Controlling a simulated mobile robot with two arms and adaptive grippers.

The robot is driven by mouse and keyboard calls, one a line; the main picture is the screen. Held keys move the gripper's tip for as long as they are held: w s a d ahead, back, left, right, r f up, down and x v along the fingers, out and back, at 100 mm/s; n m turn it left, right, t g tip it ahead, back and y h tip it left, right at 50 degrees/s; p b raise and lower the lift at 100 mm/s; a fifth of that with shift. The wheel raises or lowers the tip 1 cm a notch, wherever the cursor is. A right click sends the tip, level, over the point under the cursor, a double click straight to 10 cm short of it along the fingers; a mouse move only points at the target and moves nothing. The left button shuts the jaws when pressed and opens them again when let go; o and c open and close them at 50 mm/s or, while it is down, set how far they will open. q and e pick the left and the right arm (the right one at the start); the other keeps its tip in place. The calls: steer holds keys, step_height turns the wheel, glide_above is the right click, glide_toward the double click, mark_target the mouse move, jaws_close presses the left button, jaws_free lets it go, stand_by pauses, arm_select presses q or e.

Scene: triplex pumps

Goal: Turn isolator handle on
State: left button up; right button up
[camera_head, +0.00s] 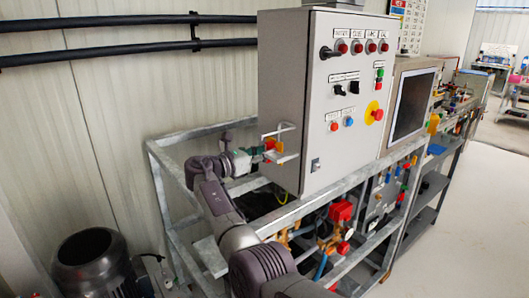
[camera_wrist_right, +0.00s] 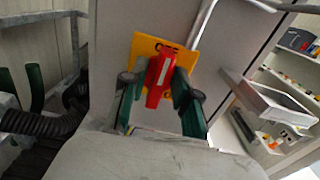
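The isolator handle (camera_wrist_right: 159,82) is a red lever on a yellow plate (camera_wrist_right: 143,47) on the side of the grey control cabinet. In the head view its red and yellow parts (camera_head: 270,144) show small at the cabinet's left side. My right gripper (camera_wrist_right: 160,76) is at the handle, with one green-padded finger on each side of it. The fingers stand apart, and narrow gaps seem to show beside the lever; whether either finger touches it is hard to tell. My left gripper is not in view.
The grey cabinet (camera_head: 311,101) carries lamps, switches and a red emergency button (camera_head: 377,114) on its front. A bent metal bracket (camera_head: 286,156) stands out around the handle. A metal frame (camera_head: 178,200) surrounds the pumps below. A screen (camera_head: 411,104) is on the right.

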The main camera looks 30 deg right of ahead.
jaws_close()
steer(key=shift+m, duration=0.3)
steer(key=shift+s+f+m+b, duration=0.1)
steer(key=shift+m+b, duration=1.85)
steer(key=shift+m, duration=0.95)
steer(key=shift+s+f+m+b, duration=0.1)
steer(key=shift+f+m+b, duration=0.05)
steer(key=shift+m+b, duration=2.3)
steer(key=shift+s+f+m+b, duration=0.1)
steer(key=shift+m+b, duration=1.35)
steer(key=shift+m, duration=1.9)
